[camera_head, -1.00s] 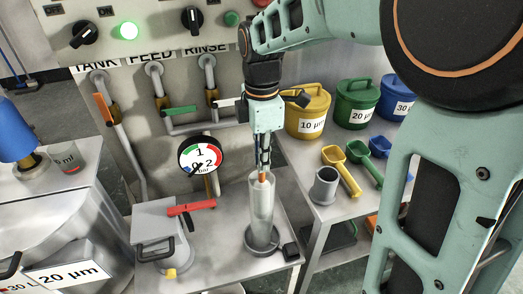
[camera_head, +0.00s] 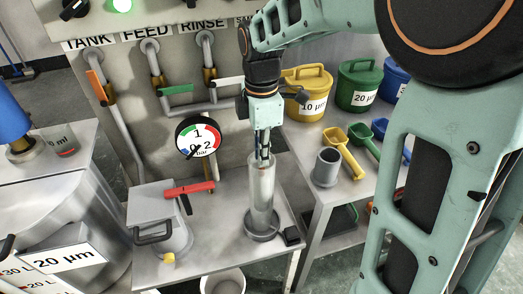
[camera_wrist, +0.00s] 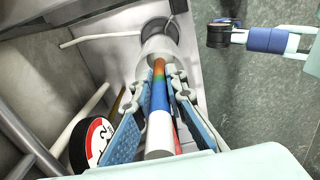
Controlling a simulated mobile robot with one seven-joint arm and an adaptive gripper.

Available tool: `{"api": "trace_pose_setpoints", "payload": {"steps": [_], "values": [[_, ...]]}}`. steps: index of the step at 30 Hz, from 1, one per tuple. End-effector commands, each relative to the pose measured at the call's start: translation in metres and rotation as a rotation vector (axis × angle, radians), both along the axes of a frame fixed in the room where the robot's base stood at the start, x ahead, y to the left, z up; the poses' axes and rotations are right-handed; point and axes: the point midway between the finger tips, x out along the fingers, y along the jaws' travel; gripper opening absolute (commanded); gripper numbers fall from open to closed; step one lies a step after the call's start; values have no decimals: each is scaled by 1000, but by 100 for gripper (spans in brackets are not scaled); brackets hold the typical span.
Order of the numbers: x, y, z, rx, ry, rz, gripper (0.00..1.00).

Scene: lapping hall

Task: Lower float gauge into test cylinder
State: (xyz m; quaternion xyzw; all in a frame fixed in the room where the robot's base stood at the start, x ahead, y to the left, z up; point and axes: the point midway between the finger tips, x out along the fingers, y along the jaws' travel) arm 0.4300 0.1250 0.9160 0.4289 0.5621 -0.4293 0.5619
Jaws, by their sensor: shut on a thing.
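The float gauge (camera_wrist: 160,97) is a slim rod with white, blue, green and orange-red bands in the wrist view. My gripper (camera_head: 264,157) is shut on it, with the fingers (camera_wrist: 158,90) on either side of the rod. The clear test cylinder (camera_head: 262,190) stands upright on a round base on the metal table, directly below my gripper. Its pale mouth (camera_wrist: 158,50) shows past the far end of the gauge in the wrist view. The gauge lines up with the mouth; its lower end seems to be in it, but how deep I cannot tell.
A pressure gauge (camera_head: 198,137) and pipes with coloured valve handles stand behind and left. A grey cup (camera_head: 326,168) and scoops lie on the right table.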

Motion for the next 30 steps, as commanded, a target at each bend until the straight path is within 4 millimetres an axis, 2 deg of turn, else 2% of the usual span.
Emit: {"api": "trace_pose_setpoints", "payload": {"steps": [24, 30], "values": [[0, 0, -42, 0, -1, 0, 0], [0, 0, -46, 0, -1, 0, 0]]}}
